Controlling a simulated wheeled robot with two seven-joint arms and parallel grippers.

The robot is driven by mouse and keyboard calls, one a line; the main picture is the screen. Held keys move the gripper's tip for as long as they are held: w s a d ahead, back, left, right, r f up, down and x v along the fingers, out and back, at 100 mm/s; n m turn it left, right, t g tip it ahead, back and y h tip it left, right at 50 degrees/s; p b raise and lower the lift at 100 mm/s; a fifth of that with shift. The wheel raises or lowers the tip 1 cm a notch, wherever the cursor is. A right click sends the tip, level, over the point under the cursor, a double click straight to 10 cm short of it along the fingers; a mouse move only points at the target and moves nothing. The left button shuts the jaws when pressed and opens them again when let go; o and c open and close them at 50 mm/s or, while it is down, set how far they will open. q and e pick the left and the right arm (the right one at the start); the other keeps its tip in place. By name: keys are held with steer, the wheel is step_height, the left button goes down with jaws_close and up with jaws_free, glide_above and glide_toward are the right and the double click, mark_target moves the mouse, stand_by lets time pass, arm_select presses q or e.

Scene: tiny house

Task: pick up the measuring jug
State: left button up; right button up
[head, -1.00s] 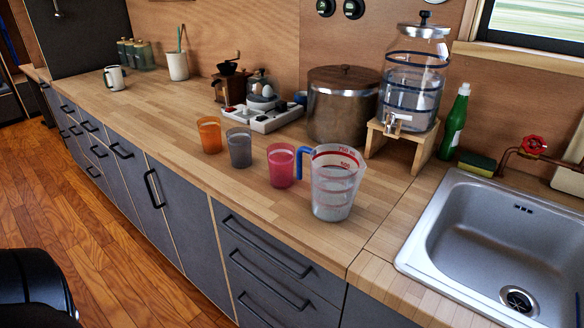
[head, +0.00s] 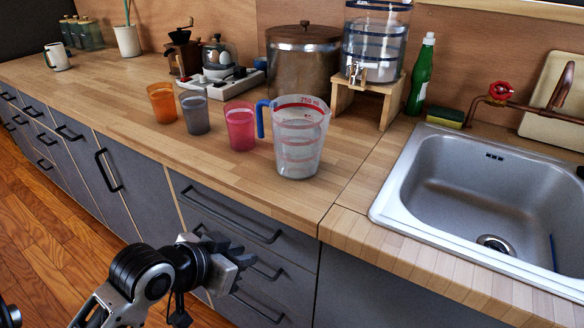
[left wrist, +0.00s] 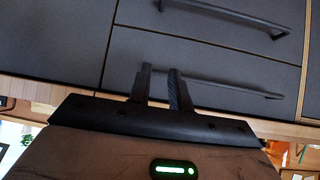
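The measuring jug (head: 298,148) is clear plastic with red markings, a red band near the rim and a blue handle on its left side. It stands upright on the wooden counter (head: 342,190), near the front edge. My left gripper (head: 240,252) is in front of the drawers, below the counter top and lower left of the jug, apart from it. In the left wrist view my left gripper (left wrist: 160,72) shows two fingers with a narrow gap and nothing between them. The jug does not show in that view. My right gripper is not in view.
A pink cup (head: 240,128) stands close left of the jug, then a grey cup (head: 195,113) and an orange cup (head: 162,103). A metal pot (head: 302,68) and a water dispenser (head: 374,45) on a wooden stand are behind. The sink (head: 470,190) is at right.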

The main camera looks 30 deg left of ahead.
arm_select(q)
steer(key=w+a+r+n+t, duration=0.1)
steer(key=w+a+r+t, duration=0.25)
steer(key=r, duration=0.55)
steer(key=w+a+r+t, duration=0.2)
steer(key=a+r+t, duration=0.3)
steer(key=r, duration=0.4)
steer(key=p, duration=0.2)
glide_toward(257, 111)
steer(key=shift+g, duration=0.25)
steer(key=w, duration=0.4)
steer(key=shift+w+d+r, duration=0.1)
steer(key=shift+w+d, duration=0.25)
steer(key=shift+w, duration=0.05)
steer(key=shift+w+d, duration=0.15)
steer(key=shift+w, duration=2.85)
jaws_close()
steer(key=shift+r, duration=0.15)
